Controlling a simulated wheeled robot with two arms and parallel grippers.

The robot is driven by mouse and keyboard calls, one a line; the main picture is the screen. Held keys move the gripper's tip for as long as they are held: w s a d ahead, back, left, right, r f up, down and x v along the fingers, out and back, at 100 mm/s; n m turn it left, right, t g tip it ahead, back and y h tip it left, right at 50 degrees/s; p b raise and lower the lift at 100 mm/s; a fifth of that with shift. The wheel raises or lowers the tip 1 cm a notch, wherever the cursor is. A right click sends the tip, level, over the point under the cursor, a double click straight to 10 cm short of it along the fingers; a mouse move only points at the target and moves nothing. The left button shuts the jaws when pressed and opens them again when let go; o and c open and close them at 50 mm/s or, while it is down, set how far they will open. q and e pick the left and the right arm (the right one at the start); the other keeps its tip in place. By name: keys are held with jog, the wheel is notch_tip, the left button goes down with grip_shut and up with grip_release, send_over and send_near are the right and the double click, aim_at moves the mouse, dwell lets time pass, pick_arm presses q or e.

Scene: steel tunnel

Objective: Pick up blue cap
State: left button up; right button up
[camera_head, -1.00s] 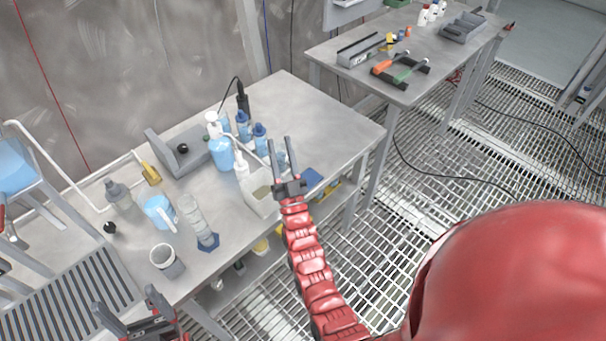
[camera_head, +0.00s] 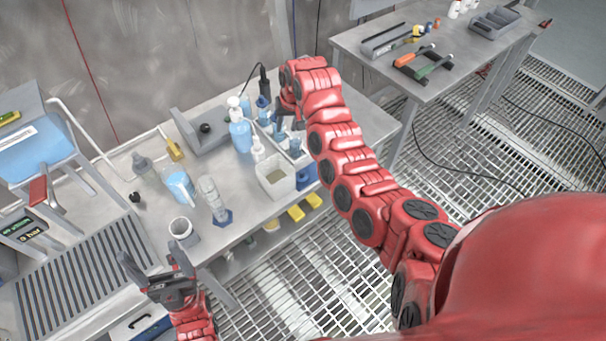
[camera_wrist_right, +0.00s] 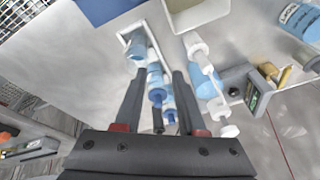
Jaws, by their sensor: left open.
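Several small light-blue bottles with darker blue caps stand at the back of the workbench; one blue cap (camera_head: 262,102) shows left of my right arm. In the right wrist view, a blue cap (camera_wrist_right: 157,96) lies between the open fingers of my right gripper (camera_wrist_right: 160,75), with no visible contact. Another light-blue bottle (camera_wrist_right: 138,48) is in a white tray (camera_wrist_right: 127,32) beyond the fingertips. In the head view, my right gripper is mostly hidden by its own arm. My left gripper (camera_head: 152,262) is open and empty at the bench's front edge, near a white mug (camera_head: 184,232).
A pump bottle (camera_head: 240,132), a squeeze bottle (camera_head: 258,150) and a white square container (camera_head: 275,178) crowd the area left of my right arm. A blue-filled beaker (camera_head: 178,184) and clear bottle (camera_head: 212,198) stand farther left. A second table (camera_head: 450,50) is at right.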

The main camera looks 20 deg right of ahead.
jog(key=s+d+r+g+h, duration=0.1)
jog(key=s+d+r+g, duration=0.15)
jog(key=s, duration=0.35)
jog(key=b, duration=0.4)
send_over(302, 171)
jog(key=shift+g, duration=0.25)
jog(key=f, duration=0.9)
jog(key=shift+w+a+f, duration=0.15)
jog(key=shift+w+f, duration=0.05)
jog(key=shift+f, duration=0.15)
jog(key=shift+f+p, duration=1)
jog(key=shift+f, duration=0.05)
jog(key=f, duration=0.1)
jog(key=f+p, duration=0.2)
jog(key=shift+s+f, duration=0.15)
jog(key=shift+s, duration=0.1)
jog(key=shift+f, duration=0.9)
grip_shut()
